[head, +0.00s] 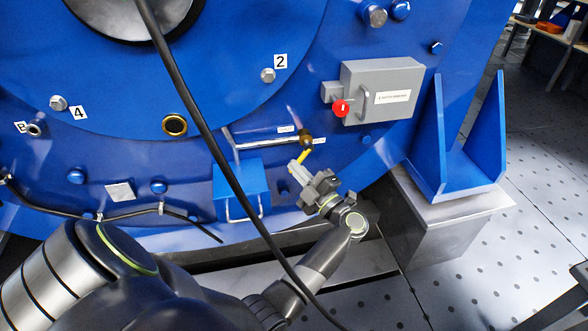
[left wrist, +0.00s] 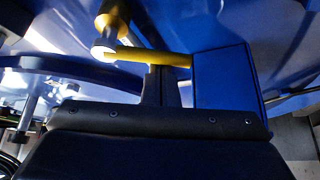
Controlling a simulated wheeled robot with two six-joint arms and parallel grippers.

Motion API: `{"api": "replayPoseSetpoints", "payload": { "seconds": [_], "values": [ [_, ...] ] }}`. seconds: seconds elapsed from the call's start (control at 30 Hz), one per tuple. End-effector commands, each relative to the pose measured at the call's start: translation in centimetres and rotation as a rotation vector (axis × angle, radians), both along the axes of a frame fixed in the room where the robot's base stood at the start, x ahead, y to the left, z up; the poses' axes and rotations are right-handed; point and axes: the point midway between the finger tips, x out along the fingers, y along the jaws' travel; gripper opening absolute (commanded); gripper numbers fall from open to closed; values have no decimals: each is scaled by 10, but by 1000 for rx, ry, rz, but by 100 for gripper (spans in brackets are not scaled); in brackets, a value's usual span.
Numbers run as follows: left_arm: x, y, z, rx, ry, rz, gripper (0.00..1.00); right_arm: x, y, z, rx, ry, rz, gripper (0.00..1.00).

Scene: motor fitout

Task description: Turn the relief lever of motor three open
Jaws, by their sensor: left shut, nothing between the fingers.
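The relief lever (head: 303,156) is a short yellow handle on a brass valve (head: 306,140) at the end of a pipe low on the blue motor. In the head view it slants down and left from the valve. In the left wrist view the yellow lever (left wrist: 150,57) runs sideways from the brass valve body (left wrist: 112,20). My left gripper (head: 294,167) is shut and empty, its fingertips right beside the lever's free end. The wrist view shows the shut fingers (left wrist: 161,82) just below the lever; I cannot tell whether they touch. My right gripper is not in view.
A blue box with a handle (head: 240,188) sits left of my gripper. A grey box with a red knob (head: 384,92) is up right. A black cable (head: 205,140) hangs across the front. Blue bracket plates (head: 455,150) stand at right; perforated floor lies open beyond.

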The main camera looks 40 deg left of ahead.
Motion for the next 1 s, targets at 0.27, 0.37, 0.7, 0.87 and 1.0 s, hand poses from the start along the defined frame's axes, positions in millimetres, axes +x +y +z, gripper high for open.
{"api": "replayPoseSetpoints", "payload": {
  "seconds": [0.27,0.37,0.7,0.87,1.0],
  "values": [
    [10,-8,-7,-162,-188,-2,0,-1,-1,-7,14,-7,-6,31],
    [12,-11,-9,-210,-246,-1,0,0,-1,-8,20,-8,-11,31],
    [19,-16,-11,-320,-374,-1,0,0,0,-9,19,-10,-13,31],
    [21,-18,-11,-342,-401,-2,0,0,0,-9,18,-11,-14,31],
    [21,-18,-11,-349,-409,-2,0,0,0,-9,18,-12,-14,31]
  ]
}}
